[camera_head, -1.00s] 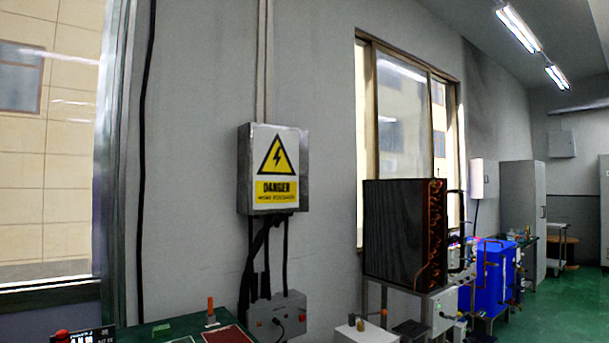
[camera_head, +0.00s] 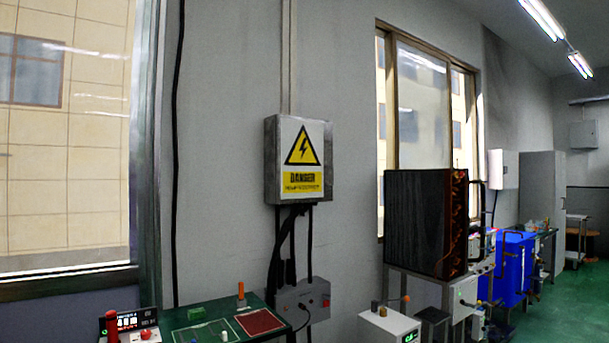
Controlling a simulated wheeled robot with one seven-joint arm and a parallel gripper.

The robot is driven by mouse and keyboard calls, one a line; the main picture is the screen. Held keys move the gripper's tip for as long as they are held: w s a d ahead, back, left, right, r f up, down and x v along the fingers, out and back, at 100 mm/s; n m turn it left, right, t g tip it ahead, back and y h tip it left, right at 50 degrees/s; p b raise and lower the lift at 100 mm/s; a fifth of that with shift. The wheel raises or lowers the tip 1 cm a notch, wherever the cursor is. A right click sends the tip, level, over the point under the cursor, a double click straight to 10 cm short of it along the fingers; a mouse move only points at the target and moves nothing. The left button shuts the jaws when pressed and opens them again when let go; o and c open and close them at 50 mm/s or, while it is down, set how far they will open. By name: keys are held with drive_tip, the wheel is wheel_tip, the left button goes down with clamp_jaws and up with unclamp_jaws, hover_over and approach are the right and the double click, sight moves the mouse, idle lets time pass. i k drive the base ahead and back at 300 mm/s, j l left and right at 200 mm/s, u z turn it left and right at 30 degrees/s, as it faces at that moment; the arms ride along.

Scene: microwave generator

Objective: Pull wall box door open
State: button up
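The wall box (camera_head: 299,160) is a grey metal box on the grey wall, near the middle of the head view. Its front door carries a white sign with a yellow and black lightning triangle and the word DANGER. The door looks shut, flush with the box. I cannot make out a handle. Black cables run down from its underside to a smaller grey box (camera_head: 303,300) with small buttons. My gripper is not in view.
A green table (camera_head: 205,312) with a red pad and small devices stands below left. A dark cabinet (camera_head: 426,222) on a stand, a white box (camera_head: 390,326) and blue equipment (camera_head: 512,262) are on the right. Green floor (camera_head: 565,308) is clear at the far right.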

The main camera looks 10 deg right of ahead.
sight(306, 169)
drive_tip(key=i+u, duration=0.1)
drive_tip(key=i, duration=2.95)
drive_tip(key=i+z, duration=0.25)
drive_tip(key=i, duration=0.3)
drive_tip(key=i+j+z, duration=0.2)
drive_tip(key=i, duration=0.35)
